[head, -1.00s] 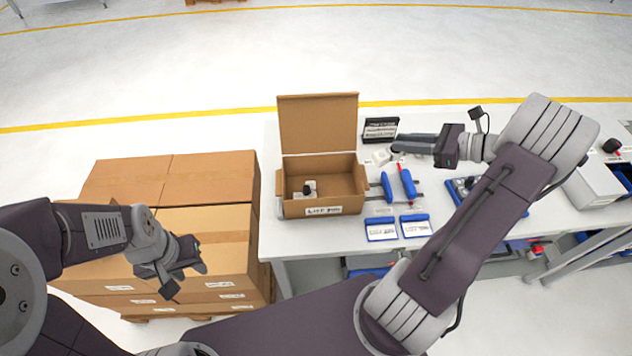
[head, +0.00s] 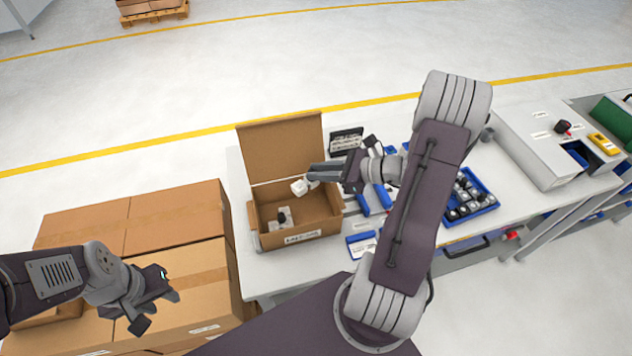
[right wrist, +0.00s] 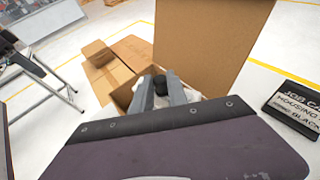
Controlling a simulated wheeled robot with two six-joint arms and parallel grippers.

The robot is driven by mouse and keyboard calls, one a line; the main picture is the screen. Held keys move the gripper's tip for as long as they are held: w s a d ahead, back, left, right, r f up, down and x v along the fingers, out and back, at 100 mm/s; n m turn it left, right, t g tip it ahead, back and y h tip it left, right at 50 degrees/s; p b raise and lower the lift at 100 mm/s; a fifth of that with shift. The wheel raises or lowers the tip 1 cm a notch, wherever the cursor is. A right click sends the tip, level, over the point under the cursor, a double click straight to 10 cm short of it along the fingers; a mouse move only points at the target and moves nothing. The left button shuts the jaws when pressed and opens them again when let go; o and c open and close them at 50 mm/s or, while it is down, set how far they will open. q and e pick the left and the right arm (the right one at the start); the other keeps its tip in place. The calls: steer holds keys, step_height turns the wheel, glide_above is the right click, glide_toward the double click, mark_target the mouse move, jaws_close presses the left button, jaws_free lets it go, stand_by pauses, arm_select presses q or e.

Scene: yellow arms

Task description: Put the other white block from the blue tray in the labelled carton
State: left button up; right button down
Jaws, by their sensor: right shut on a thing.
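The labelled carton (head: 318,231) stands open on the table, its lid flap up at the back and a label on its front. A white block with a dark top (head: 284,218) sits inside it, toward the front. My right gripper (head: 307,180) is shut on another white block (head: 299,187), held over the carton's opening. The blue tray (head: 487,204) at the right holds several dark and white pieces. My left gripper (head: 174,296) is open and empty over the stacked boxes.
Brown boxes (head: 180,265) are stacked left of the table. A black sign (head: 346,140) stands behind the carton, near its right side. Blue-handled items and cards lie right of the carton. A grey machine (head: 545,145) stands at the table's far right.

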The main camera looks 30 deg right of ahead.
mark_target(317, 184)
steer(key=shift+a+f, duration=0.15)
steer(key=shift+a, duration=0.05)
steer(key=f, duration=0.3)
steer(key=shift+s+f, duration=0.2)
steer(key=shift+f, duration=0.15)
steer(key=shift+w+d+f, duration=0.1)
steer(key=shift+w+f, duration=0.05)
steer(key=shift+f, duration=0.25)
steer(key=shift+f+b, duration=0.35)
steer(key=shift+b, duration=0.1)
steer(key=c, duration=1.3)
jaws_free()
steer(key=shift+r, duration=0.1)
